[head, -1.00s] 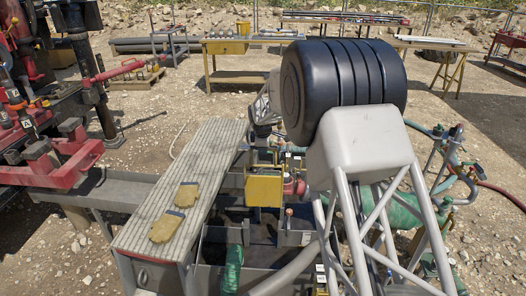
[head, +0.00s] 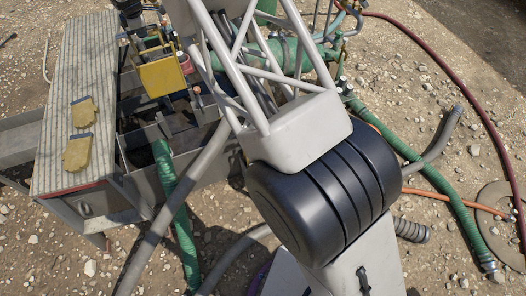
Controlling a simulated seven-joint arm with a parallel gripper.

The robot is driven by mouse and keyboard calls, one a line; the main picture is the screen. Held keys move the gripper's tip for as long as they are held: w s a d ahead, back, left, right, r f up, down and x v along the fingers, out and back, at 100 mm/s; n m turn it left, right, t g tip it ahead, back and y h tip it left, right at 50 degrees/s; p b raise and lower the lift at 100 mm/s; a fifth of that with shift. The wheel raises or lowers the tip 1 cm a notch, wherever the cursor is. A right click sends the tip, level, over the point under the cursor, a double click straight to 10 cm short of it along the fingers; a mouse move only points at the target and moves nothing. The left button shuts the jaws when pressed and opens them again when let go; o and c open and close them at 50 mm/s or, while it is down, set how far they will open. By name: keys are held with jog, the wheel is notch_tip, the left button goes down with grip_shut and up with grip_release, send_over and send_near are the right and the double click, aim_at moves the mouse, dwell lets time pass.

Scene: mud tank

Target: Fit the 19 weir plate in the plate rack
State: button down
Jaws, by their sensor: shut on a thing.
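My gripper is not in view, and I cannot make out the 19 weir plate. My white lattice arm link and its black ribbed joint fill the middle and cover part of the scene. The mud tank (head: 190,122), grey and open-topped with inner dividers, stands at left. A yellow box-like part (head: 162,76) with a dark frame sits upright at its far end; I cannot tell what it is. I cannot pick out the plate rack for certain; my arm hides the tank's right part.
A ribbed walkway board (head: 78,70) runs along the tank's left side with two tan gloves (head: 77,152) on it. A green hose (head: 183,235) hangs over the tank's near edge. More hoses, green (head: 447,198) and dark red (head: 480,105), lie on gravel at right.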

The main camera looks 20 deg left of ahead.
dwell(0.3)
jog(key=w+d+m+h, duration=0.2)
jog(key=d+m+h, duration=0.2)
jog(key=d+m, duration=1.95)
jog(key=s+d+m+g, duration=0.2)
jog(key=d+m, duration=0.4)
jog(key=d, duration=0.8)
jog(key=s+d+m+g, duration=0.2)
jog(key=s+d+m, duration=0.2)
jog(key=d, duration=1)
jog(key=shift+s+d+m, duration=0.2)
jog(key=shift+s+m, duration=0.05)
jog(key=shift+m, duration=1)
